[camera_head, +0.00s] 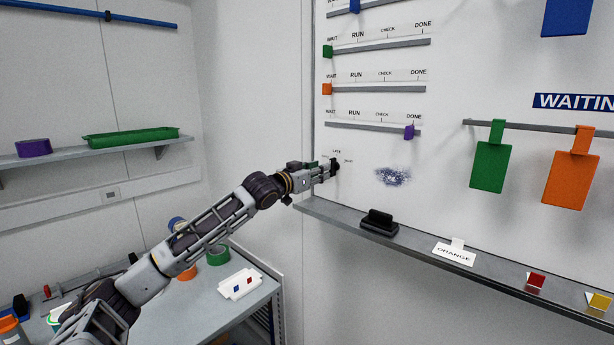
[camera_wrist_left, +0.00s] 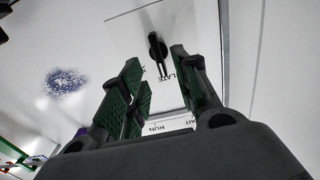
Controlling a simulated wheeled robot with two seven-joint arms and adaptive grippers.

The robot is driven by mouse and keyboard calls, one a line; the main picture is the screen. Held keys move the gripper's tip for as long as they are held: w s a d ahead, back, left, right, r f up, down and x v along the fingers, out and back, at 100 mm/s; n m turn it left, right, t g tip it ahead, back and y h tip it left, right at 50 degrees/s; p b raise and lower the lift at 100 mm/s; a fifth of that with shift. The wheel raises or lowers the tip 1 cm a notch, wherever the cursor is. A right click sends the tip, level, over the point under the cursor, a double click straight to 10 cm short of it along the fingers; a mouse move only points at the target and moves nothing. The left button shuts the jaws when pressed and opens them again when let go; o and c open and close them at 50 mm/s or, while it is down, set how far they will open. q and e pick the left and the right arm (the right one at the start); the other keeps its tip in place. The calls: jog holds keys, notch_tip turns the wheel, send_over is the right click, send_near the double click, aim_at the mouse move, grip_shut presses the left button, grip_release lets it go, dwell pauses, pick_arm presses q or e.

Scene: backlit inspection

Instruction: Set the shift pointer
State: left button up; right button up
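The shift pointer (camera_wrist_left: 156,47) is a black pivoted piece on the white board, seen in the left wrist view. Its narrow arm runs down the picture toward the word LATE. My left gripper (camera_wrist_left: 154,62) is open, with one green-padded finger on each side of the pointer's arm. I cannot tell whether either finger touches it. In the head view my left gripper (camera_head: 328,167) is at the board's left edge, just below the LATE label (camera_head: 336,152), and largely covers the pointer. My right gripper is not in view.
Slider rails with colored markers (camera_head: 409,132) run above the gripper. A blue smudge (camera_head: 393,176) is to its right. A ledge (camera_head: 410,246) below carries a black eraser (camera_head: 378,222) and an ORANGE card (camera_head: 454,254). Green (camera_head: 490,167) and orange (camera_head: 570,180) tags hang farther right.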

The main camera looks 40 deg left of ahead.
pick_arm(q)
jog(key=shift+s+a, duration=0.15)
jog(key=shift+s, duration=2.35)
